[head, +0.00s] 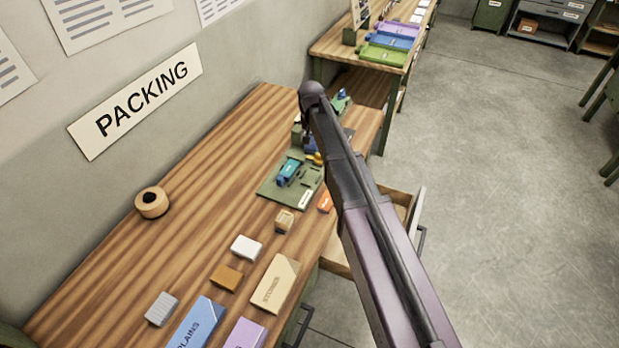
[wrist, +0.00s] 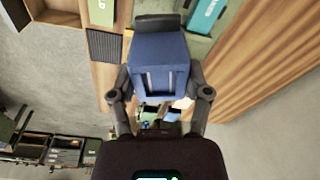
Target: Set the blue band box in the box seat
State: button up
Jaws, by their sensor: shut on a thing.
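A blue box (wrist: 160,58) with pale vertical marks on its near face is held between the two fingers of my gripper (wrist: 159,82) in the wrist view. In the head view my arm crosses the bench and hides most of the gripper; only a small blue part shows beside the arm. A green board (head: 268,188) with a teal item (head: 289,170) lies on the bench just left of my arm. A teal item (wrist: 207,14) also shows at the top of the wrist view. I cannot make out which part is the box seat.
The wooden bench (head: 150,240) holds a tape roll (head: 152,202), a white box (head: 246,248), a brown box (head: 226,277) and a tan STORES box (head: 275,283). An open drawer (head: 400,201) juts out right of my arm. Another bench with coloured trays (head: 385,54) stands behind.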

jog(key=shift+s+f+b, duration=0.3)
jog(key=s+d+f+m+b, duration=0.1)
jog(key=s+d+f+b, duration=0.1)
jog(key=s+f+b, duration=0.2)
jog(key=s+d+f+m+b, duration=0.2)
jog(key=s+f+b, duration=0.3)
jog(key=s, duration=0.6)
jog(key=shift+f+m, duration=0.2)
jog(key=shift+m, duration=0.1)
jog(key=shift+w, duration=0.15)
jog(key=b, duration=0.2)
send_over(311, 177)
jog(key=s, duration=0.2)
jog(key=shift+w+f, duration=0.25)
jog(key=shift+f, duration=0.45)
jog(key=shift+w+a, duration=0.1)
jog(key=shift+w, duration=0.4)
jog(key=shift+w+f, duration=0.2)
jog(key=shift+f, duration=0.1)
jog(key=shift+s+f+b, duration=0.1)
jog(key=shift+f+b, duration=1.4)
jog(key=shift+b, duration=0.25)
